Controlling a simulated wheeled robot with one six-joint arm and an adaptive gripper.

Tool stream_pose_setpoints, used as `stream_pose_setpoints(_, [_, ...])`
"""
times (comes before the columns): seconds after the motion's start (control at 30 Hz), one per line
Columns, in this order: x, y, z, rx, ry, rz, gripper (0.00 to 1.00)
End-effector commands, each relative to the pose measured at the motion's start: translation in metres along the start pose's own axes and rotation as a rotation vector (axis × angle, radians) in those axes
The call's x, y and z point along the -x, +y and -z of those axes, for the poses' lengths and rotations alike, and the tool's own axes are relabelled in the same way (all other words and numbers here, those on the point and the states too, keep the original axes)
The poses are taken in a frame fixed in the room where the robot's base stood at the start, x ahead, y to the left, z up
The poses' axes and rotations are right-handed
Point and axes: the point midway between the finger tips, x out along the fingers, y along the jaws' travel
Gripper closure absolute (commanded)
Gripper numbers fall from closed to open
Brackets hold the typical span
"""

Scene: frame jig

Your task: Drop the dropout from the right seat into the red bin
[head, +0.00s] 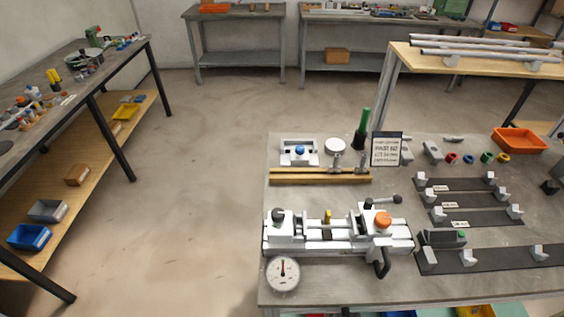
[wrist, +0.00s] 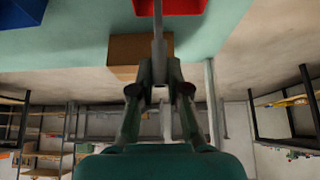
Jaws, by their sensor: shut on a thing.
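In the wrist view my gripper (wrist: 160,92) is shut on a thin grey metal piece (wrist: 158,35), which looks like the dropout. The piece points away from the fingers toward the top of the picture. A red bin (wrist: 185,6) shows at the top edge, cut off by the frame, and the piece's far end overlaps it in the picture. I cannot tell the height between them. My gripper is not in the head view. There the frame jig (head: 335,235) lies on the grey table, with an orange knob (head: 383,219) at its right block.
In the wrist view a blue bin (wrist: 22,10) and a brown box (wrist: 125,55) are near the red bin on a teal surface (wrist: 85,45). In the head view an orange-red tray (head: 519,141) sits at the table's back right. Open floor (head: 200,180) lies left.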

Motion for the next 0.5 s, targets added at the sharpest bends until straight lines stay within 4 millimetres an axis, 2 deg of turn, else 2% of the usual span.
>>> stream_pose_setpoints(0.2, [-0.018,0.000,-0.010,0.000,0.000,0.000,1.00])
stream_pose_setpoints(0.5, [-0.025,0.000,-0.016,0.000,0.001,0.000,1.00])
